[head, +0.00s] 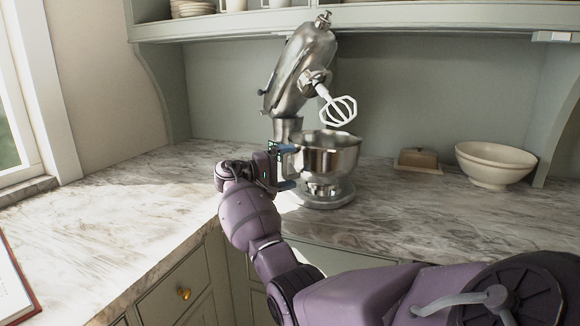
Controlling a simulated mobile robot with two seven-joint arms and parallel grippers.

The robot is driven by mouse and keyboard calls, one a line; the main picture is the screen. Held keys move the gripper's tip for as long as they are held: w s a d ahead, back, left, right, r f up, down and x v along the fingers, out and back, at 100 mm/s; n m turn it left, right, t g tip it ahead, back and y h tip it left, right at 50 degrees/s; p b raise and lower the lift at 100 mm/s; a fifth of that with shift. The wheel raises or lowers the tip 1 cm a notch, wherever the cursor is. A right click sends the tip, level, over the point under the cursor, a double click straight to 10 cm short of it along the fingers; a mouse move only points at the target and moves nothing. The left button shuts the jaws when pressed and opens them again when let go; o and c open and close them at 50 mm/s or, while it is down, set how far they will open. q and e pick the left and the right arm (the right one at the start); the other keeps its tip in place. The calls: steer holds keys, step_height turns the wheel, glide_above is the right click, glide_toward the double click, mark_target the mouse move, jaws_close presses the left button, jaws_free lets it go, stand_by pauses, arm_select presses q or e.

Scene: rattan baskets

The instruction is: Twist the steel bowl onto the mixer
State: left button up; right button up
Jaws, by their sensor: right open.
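The steel bowl (335,158) sits upright on the base of the mixer (300,68), on the marble counter. The mixer's head is tilted up, and its white beater (338,108) hangs above the bowl, clear of the rim. My right gripper (289,167) is open at the left side of the bowl, one blue-tipped finger above the other. The bowl's handle is not clearly visible there, and I cannot tell whether the fingers touch the bowl. Whether the bowl is locked to the base cannot be seen. My left gripper is not in view.
A butter dish (418,160) and a cream bowl (495,165) stand on the counter (130,215) to the right. A shelf (440,14) runs above the mixer. A book (12,290) lies at the lower left edge.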

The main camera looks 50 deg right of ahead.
steer(key=shift+w+a+f, duration=0.15)
steer(key=shift+w+a, duration=0.05)
steer(key=shift+w, duration=0.2)
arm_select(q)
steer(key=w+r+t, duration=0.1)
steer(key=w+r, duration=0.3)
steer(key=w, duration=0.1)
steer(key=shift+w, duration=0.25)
arm_select(e)
steer(key=r+v, duration=0.1)
steer(key=v, duration=0.9)
steer(key=shift+s, duration=0.2)
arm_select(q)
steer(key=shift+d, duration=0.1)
arm_select(e)
steer(key=shift+a, duration=0.1)
